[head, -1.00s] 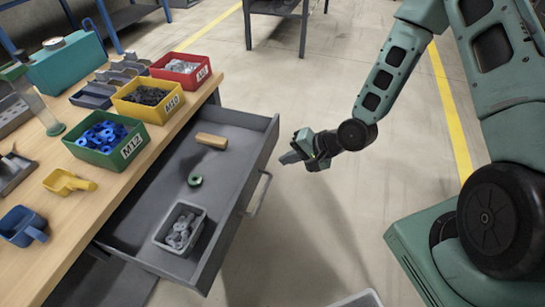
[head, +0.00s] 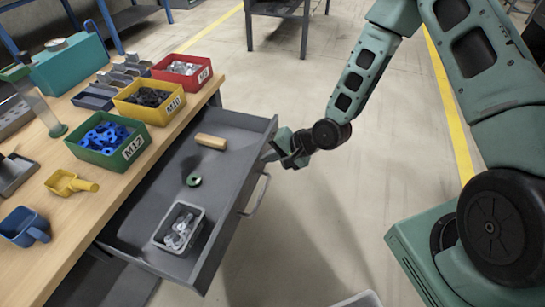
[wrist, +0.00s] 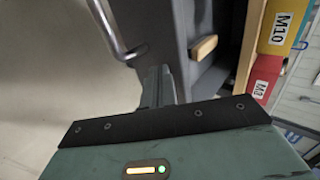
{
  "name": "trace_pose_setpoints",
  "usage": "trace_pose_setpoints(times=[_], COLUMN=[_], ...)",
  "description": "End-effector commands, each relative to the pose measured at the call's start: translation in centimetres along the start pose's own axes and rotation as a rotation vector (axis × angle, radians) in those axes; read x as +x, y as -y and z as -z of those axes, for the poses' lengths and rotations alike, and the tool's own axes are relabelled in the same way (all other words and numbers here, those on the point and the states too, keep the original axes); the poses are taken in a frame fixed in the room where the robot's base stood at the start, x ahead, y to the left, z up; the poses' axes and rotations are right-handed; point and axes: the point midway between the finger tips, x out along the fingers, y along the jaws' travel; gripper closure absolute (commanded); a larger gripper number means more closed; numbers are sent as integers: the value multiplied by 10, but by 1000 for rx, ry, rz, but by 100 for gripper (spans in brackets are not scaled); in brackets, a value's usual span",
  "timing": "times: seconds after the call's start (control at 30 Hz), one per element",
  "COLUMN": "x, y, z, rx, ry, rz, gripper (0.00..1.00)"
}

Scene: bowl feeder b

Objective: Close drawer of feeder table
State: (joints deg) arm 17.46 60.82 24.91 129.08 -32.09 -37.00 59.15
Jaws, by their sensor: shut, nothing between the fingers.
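The grey drawer (head: 147,231) of the wooden feeder table (head: 18,268) stands pulled far out. A bar handle (head: 258,195) is on its front panel. Inside lie a wooden block (head: 211,141), a green ring (head: 193,180) and a grey bin (head: 160,243) with pale parts. My gripper (head: 268,156) is shut and empty, at the far end of the drawer front, beyond the handle. In the wrist view the fingers (wrist: 158,88) point at the drawer front beside the handle (wrist: 112,30). I cannot tell whether they touch it.
Green (head: 94,156), yellow (head: 155,117) and red (head: 187,80) bins stand along the table edge. A yellow scoop (head: 68,183) and blue scoop (head: 25,227) lie on the tabletop. Floor (head: 330,220) in front of the drawer is mostly clear. A grey container's edge (head: 360,299) shows at the bottom.

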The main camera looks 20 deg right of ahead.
Motion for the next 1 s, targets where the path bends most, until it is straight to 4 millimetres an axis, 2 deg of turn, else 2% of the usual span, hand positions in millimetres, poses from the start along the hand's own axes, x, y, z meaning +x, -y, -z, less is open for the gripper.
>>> trace_pose_setpoints(times=[0.27, 0.7, 1.0], x=[38, 128, 164], y=[36, 116, 150], z=[-1, -1, -1], rx=[-2, -2, 0], ry=[2, 1, 1], rz=[5, 5, 3], gripper=[100, 100, 100])
